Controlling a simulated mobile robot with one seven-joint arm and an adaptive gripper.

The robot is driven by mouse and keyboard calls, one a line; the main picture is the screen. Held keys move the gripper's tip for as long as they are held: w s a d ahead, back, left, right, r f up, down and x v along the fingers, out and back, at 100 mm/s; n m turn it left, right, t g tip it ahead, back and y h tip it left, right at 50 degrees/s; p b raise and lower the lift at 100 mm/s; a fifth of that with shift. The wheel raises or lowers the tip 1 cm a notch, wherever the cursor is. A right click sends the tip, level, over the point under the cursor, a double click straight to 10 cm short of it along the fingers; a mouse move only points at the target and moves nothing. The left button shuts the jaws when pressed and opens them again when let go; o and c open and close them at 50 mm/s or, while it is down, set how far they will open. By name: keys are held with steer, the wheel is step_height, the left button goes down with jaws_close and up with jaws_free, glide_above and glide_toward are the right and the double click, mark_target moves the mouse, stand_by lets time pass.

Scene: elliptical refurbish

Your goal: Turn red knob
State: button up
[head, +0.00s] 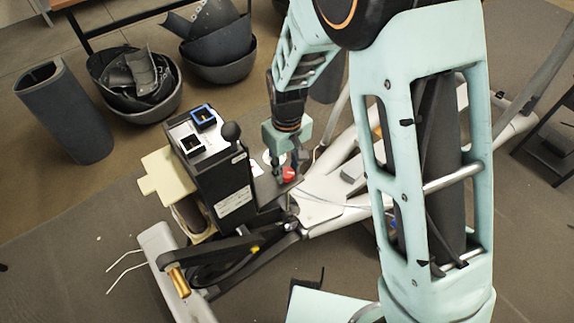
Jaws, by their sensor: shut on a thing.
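The red knob (289,175) sits low on the elliptical machine, just right of its black console box (222,188). My gripper (287,172) reaches down from above with its fingertips at the knob, and its jaws are shut on it. Part of the knob shows between and beside the dark fingers. The fingers hide the rest, so I cannot tell which way the knob is turned.
The black console box, with a round black ball (232,131) on it, stands close left of my gripper. Dark bowls (140,108) and a grey cylinder (64,110) are at upper left. The machine's pale frame (335,190) runs right beneath my arm.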

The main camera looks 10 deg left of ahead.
mark_target(287, 172)
steer(key=m+p, duration=0.1)
steer(key=m, duration=0.3)
steer(key=shift+m, duration=0.3)
steer(key=shift+m+p, duration=0.8)
steer(key=shift+m, duration=1.2)
steer(key=o, duration=1.2)
steer(key=shift+c, duration=0.2)
steer(key=shift+r, duration=0.1)
step_height(287, 172, up, 12)
